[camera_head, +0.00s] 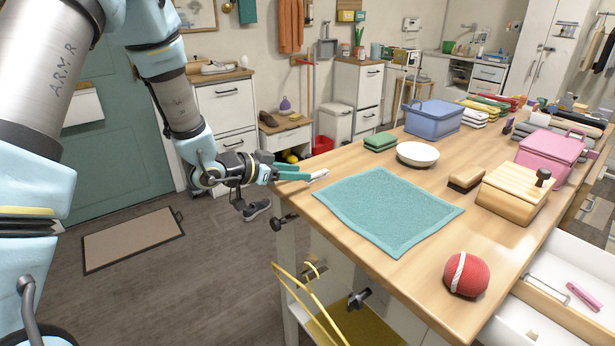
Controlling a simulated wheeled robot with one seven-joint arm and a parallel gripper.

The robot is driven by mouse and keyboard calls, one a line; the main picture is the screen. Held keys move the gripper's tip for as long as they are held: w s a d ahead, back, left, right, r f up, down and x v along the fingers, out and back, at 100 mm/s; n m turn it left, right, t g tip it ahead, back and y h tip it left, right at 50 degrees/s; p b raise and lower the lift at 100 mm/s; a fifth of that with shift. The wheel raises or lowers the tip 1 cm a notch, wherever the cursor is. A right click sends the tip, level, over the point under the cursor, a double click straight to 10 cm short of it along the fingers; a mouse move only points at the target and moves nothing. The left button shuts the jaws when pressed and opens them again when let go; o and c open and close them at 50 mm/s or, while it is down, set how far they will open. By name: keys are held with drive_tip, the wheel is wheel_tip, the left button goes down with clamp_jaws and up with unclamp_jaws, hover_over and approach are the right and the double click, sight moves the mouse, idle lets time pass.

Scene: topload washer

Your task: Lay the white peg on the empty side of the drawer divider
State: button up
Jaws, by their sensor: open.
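My gripper (303,173) has teal fingers and is open at the left edge of the wooden table. A small white piece (320,174), possibly the white peg, shows at the fingertips. I cannot tell whether the fingers touch it. An open white drawer (582,252) is at the lower right, far from my gripper. A wooden strip (568,309), seemingly the divider, runs across it. A pink peg (583,296) lies on the strip's far side. The near side (505,325) is partly cut off by the frame, with a small dark mark low in it.
On the table (400,285) are a teal cloth (388,210), a red ball (466,274), a wooden box (512,192), a brush (466,178), a white bowl (417,154), green sponges (380,141), a blue basket (433,119) and a pink box (550,152). Yellow bars (305,295) stand below the table's left edge.

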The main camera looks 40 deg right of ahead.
drive_tip(key=v, duration=0.7)
drive_tip(key=shift+b, duration=0.45)
